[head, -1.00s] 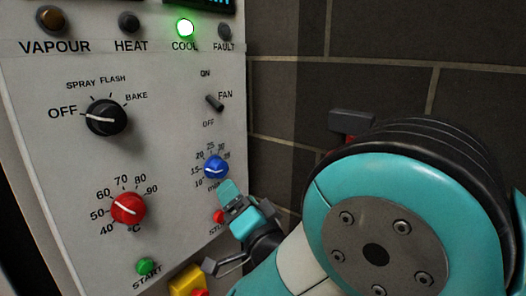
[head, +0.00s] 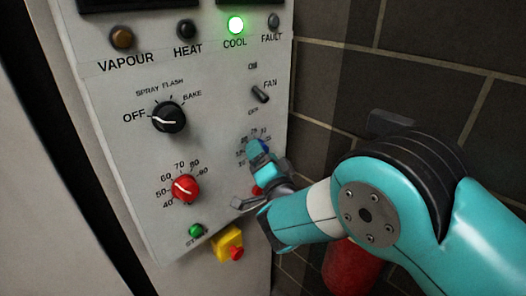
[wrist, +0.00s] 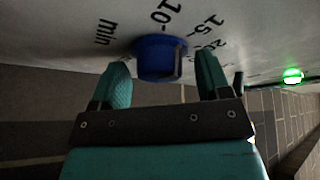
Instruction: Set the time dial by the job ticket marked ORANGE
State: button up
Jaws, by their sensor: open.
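The time dial is a blue knob (head: 257,147) on the grey control panel, mostly covered by my gripper in the head view. In the wrist view the blue knob (wrist: 158,60) sits between my two fingertips, near the printed "min", 10 and 15. My gripper (wrist: 163,66) is open, one finger on each side of the knob, with a gap visible at least on the left. My gripper also shows in the head view (head: 264,158). The dial's setting cannot be read clearly. No job ticket is in view.
A red temperature knob (head: 184,189), black mode knob (head: 168,117), fan switch (head: 260,94) and green start button (head: 196,230) share the panel. A yellow box with a red button (head: 228,242) is below. A dark brick wall (head: 340,80) stands to the right. The cool lamp (head: 236,25) glows green.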

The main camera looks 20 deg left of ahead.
jog(key=c, duration=0.8)
jog(key=shift+f+b, duration=0.1)
jog(key=shift+b, duration=0.4)
